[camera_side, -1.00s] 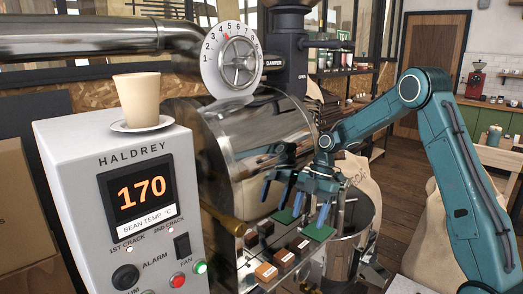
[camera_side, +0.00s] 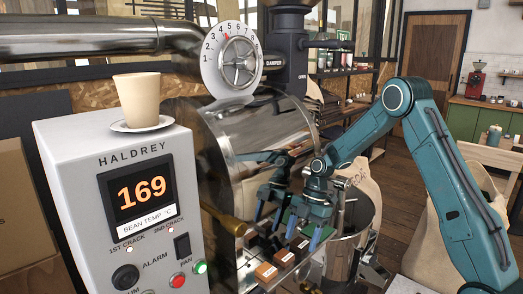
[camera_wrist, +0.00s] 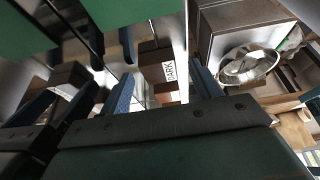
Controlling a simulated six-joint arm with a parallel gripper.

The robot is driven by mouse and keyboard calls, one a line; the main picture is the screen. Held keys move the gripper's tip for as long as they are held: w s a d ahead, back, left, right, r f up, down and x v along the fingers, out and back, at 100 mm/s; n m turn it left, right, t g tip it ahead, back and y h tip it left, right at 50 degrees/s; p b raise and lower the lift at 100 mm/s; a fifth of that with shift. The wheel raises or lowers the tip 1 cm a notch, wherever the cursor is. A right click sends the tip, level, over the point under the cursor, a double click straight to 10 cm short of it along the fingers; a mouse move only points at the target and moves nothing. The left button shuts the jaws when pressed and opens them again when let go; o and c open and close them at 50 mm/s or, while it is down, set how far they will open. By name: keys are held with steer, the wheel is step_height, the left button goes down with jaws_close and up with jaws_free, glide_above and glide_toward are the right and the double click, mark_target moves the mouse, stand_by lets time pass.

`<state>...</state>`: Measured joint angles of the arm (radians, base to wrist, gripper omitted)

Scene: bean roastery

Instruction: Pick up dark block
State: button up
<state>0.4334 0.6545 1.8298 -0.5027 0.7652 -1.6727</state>
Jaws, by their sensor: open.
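The dark block (camera_wrist: 157,72) is brown with a white label reading "DARK" and shows in the wrist view between my two fingers. In the side view it appears to be the far block (camera_side: 299,244) of a short row on a metal tray, partly hidden by my fingers. My gripper (camera_side: 303,236) is open, its blue fingers pointing down on either side of that block. In the wrist view the gripper (camera_wrist: 165,92) has one finger left and one right of the block. Whether the fingers touch it cannot be told.
Two lighter blocks, an orange one (camera_side: 266,272) and a brown one (camera_side: 283,257), sit nearer the camera. The shiny drum (camera_side: 255,130) behind mirrors my gripper and blocks. The control box (camera_side: 75,180) stands left, a round metal bin (camera_side: 362,215) right.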

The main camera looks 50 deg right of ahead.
mark_target(301, 241)
steer(key=shift+a+f, duration=0.1)
steer(key=shift+f, duration=0.15)
stand_by(0.3)
steer(key=c, duration=1.1)
steer(key=shift+r, duration=0.1)
step_height(301, 241, up, 20)
stand_by(0.7)
